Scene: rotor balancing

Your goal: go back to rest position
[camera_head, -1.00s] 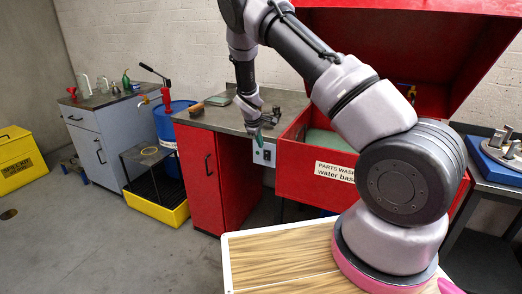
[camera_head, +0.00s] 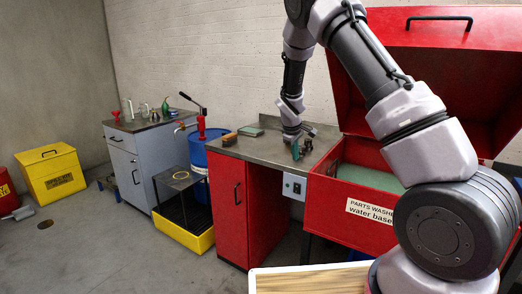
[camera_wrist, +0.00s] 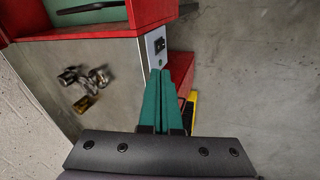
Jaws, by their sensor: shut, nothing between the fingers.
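My gripper (camera_head: 296,150) hangs at the end of my folded arm, over the front part of the steel-topped red bench (camera_head: 262,150). In the wrist view its two green fingers (camera_wrist: 165,100) lie together, shut, with nothing between them. Below the fingertips are the bench's front edge, the grey switch panel (camera_wrist: 157,44) and the floor. The switch panel also shows in the head view (camera_head: 294,187).
The red parts washer (camera_head: 350,215) stands open right of the bench, its raised lid (camera_head: 440,60) behind my arm. Small metal parts (camera_wrist: 88,85) lie on the bench top. A blue drum (camera_head: 199,165), yellow tray (camera_head: 185,235) and grey cabinet (camera_head: 128,170) stand left.

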